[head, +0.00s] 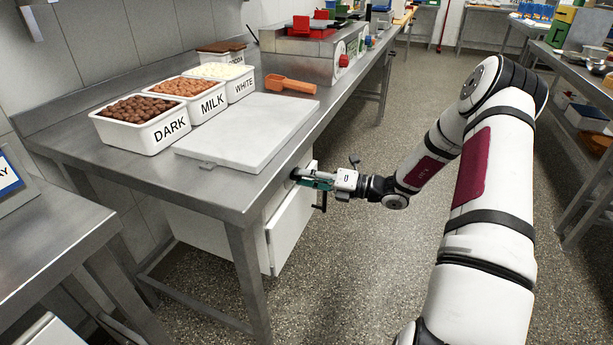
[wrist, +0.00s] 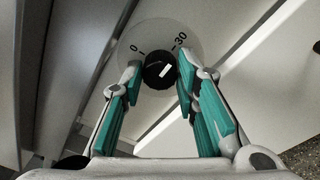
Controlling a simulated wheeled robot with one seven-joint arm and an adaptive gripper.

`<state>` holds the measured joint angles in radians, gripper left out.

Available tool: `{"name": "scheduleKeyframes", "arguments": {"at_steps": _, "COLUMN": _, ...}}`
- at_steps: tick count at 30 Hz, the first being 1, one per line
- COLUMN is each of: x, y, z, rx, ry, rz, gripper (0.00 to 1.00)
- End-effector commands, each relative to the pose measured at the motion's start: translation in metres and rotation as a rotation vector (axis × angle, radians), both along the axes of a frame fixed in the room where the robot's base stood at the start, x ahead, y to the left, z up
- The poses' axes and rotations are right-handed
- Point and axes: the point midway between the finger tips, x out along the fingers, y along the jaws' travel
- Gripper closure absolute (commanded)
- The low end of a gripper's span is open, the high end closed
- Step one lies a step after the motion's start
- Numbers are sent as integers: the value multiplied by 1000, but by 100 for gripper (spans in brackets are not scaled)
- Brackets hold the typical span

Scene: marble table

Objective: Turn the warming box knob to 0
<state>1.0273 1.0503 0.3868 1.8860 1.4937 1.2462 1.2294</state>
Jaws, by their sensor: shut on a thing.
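The warming box (head: 292,232) is a white cabinet under the front edge of the steel table. Its knob (wrist: 158,72) is round and black with a white pointer mark, set on a pale round dial (wrist: 185,30). The dial shows 0 to the upper left and 30 to the upper right. The pointer slants up and right, roughly toward the 30. My gripper (wrist: 157,78) has its teal-padded fingers on both sides of the knob, shut on it.
On the table (head: 75,145) are a white slab (head: 250,132), tubs marked DARK (head: 145,135), MILK (head: 205,108) and WHITE (head: 240,90), and an orange scoop (head: 290,84). A dark handle (head: 324,196) shows just below my gripper. The floor (head: 350,280) on the right is open.

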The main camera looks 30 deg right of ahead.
Motion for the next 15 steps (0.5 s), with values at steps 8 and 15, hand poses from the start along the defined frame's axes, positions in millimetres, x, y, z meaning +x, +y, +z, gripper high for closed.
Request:
{"name": "scheduleKeyframes", "arguments": {"at_steps": 8, "x": 0, "y": 0, "z": 1, "rx": -55, "ry": -42, "rz": 0, "gripper": 100}}
{"name": "scheduleKeyframes", "arguments": {"at_steps": 15, "x": -1, "y": 1, "z": 2, "rx": -190, "ry": -147, "rz": 0, "gripper": 100}}
